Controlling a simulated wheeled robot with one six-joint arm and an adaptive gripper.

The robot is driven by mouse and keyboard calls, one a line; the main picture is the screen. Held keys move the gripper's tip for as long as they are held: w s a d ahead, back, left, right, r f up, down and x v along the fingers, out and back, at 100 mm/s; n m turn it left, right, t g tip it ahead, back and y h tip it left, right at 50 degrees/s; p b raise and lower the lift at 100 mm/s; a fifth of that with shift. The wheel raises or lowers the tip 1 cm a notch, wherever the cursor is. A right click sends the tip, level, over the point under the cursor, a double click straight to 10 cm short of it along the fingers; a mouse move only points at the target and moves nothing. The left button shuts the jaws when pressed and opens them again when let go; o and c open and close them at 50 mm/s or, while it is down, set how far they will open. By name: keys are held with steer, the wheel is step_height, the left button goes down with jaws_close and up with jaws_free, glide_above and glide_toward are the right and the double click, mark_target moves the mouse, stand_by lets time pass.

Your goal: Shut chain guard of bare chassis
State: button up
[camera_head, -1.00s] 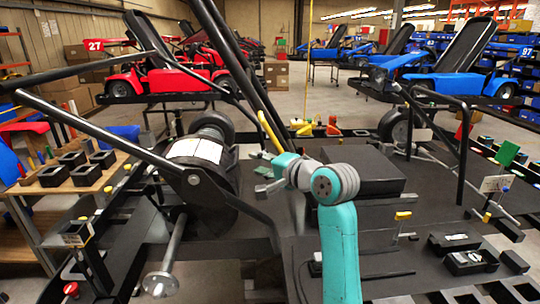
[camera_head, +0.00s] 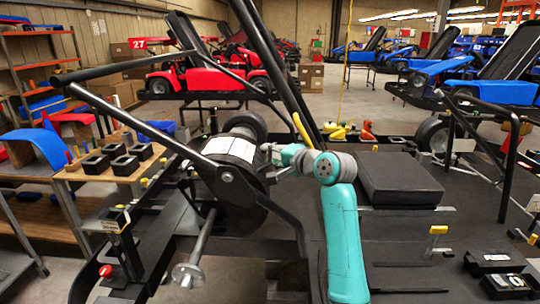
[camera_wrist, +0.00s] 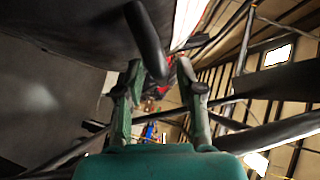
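The bare chassis (camera_head: 250,245) is a black frame filling the foreground of the head view. On its left side stands a large round black housing with a white label (camera_head: 228,150), which I take for the chain guard; I cannot tell how far it is open. My gripper (camera_head: 268,150) is at the housing's right edge. In the wrist view my gripper (camera_wrist: 152,80) has its fingers apart, with a rounded black bar (camera_wrist: 148,38) reaching between the fingertips. Contact is unclear. A dark surface fills the upper left there, with a white strip beside it.
A black box (camera_head: 400,180) sits on the chassis deck right of my arm. Slanted black bars (camera_head: 270,70) rise behind the housing, with a curved yellow piece (camera_head: 303,130) near them. A wooden bench with black trays (camera_head: 125,165) stands left. Red and blue karts are behind.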

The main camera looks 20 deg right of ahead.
mark_target(251, 150)
steer(key=shift+w+a, duration=0.15)
steer(key=shift+w, duration=0.1)
jaws_close()
steer(key=a, duration=0.2)
steer(key=w+a, duration=0.1)
steer(key=shift+r, duration=0.3)
jaws_free()
steer(key=shift+s, duration=0.1)
steer(key=v, duration=1.2)
